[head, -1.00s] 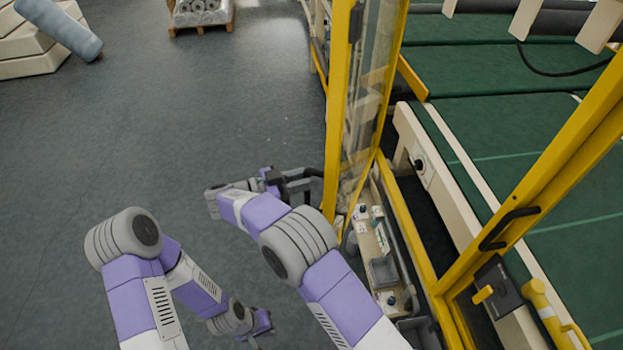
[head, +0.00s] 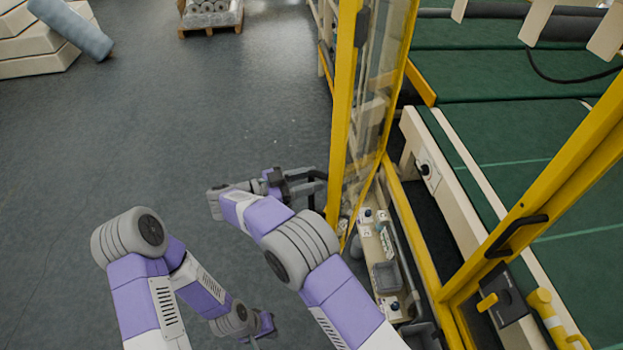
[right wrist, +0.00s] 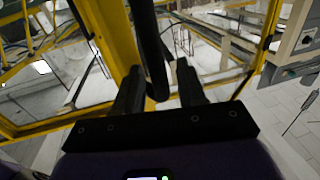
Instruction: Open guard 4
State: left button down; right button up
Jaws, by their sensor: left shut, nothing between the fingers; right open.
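A yellow-framed guard door (head: 346,130) with a clear panel stands swung out from the machine in the head view, seen nearly edge-on. No guard number is readable. My right gripper (head: 312,186) is at the door's near, aisle-side edge. In the right wrist view a black upright handle bar (right wrist: 150,45) runs between the open fingers of my right gripper (right wrist: 158,88), beside the yellow frame (right wrist: 108,35). Whether the fingers touch the bar cannot be told. My left gripper (head: 266,326) is shut and empty, low over the floor, away from the door.
Green conveyor beds (head: 520,130) lie behind the opening. Another yellow frame (head: 560,170) with a black handle (head: 515,235) and a latch box (head: 503,292) stands at right. A beige panel with small devices (head: 380,262) is low by the door.

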jog(key=v, duration=0.6)
jog(key=shift+a, duration=0.35)
jog(key=shift+c, duration=0.4)
